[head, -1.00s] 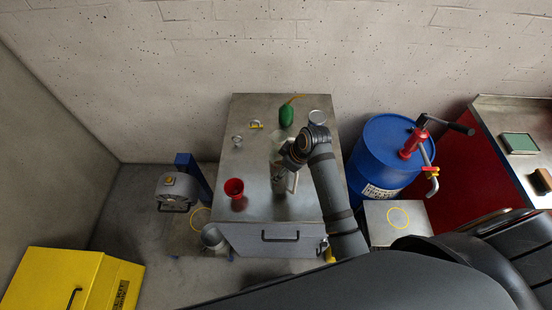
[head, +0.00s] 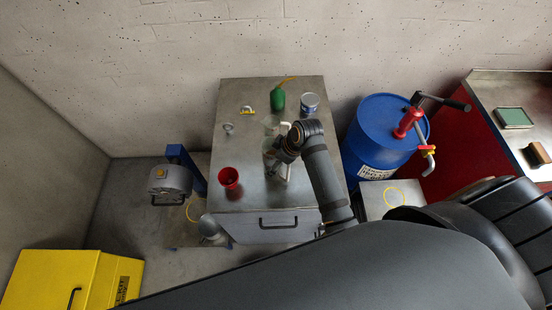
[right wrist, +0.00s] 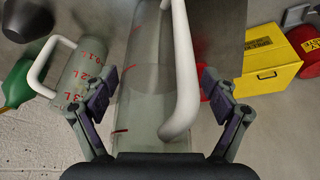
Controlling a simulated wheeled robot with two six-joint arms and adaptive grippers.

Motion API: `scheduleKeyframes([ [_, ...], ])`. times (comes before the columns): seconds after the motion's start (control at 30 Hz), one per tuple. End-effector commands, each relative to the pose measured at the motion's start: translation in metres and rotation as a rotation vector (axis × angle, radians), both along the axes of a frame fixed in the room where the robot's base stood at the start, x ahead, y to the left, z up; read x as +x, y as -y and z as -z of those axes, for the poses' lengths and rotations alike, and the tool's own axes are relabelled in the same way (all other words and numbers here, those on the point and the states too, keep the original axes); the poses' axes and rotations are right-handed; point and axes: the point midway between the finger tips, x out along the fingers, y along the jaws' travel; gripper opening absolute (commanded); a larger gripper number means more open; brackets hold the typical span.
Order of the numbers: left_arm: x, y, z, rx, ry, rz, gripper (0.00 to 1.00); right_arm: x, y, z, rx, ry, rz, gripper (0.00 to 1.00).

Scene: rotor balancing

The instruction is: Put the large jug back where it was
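The large jug (head: 268,146) is clear, with a white handle, on the middle of the metal table; it also shows in the right wrist view (right wrist: 145,85), upright. My right gripper (head: 283,160) is at the jug, with one finger on each side of it. The fingers of this gripper (right wrist: 160,90) are spread, and a narrow gap shows on the handle side. Contact on the other side is unclear. A smaller jug (right wrist: 76,80) with red litre marks and a white handle stands beside it. My left gripper is not in view.
A blue drum (head: 378,133) with a red pump stands to the right.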

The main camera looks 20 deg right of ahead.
Motion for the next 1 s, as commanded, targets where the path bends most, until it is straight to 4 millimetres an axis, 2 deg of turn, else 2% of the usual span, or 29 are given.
scheduleKeyframes([
  [0.1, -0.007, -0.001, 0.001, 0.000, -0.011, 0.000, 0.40, 0.000, 0.000, 0.000, 0.000, 0.001, 0.000, 0.87],
  [0.27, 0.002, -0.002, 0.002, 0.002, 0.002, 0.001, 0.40, -0.001, 0.002, -0.007, 0.000, 0.003, 0.001, 0.87],
  [0.47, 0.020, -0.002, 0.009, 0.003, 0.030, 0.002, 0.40, -0.012, 0.015, -0.046, -0.002, 0.007, 0.000, 0.87],
  [0.7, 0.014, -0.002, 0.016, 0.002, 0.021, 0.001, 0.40, -0.026, 0.030, -0.095, -0.003, 0.006, 0.000, 0.87],
  [0.83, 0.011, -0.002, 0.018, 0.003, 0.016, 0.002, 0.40, -0.030, 0.033, -0.108, -0.001, 0.002, 0.000, 0.87],
  [1.0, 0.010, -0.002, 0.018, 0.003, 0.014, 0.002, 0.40, -0.032, 0.034, -0.112, 0.000, 0.001, 0.000, 0.87],
])
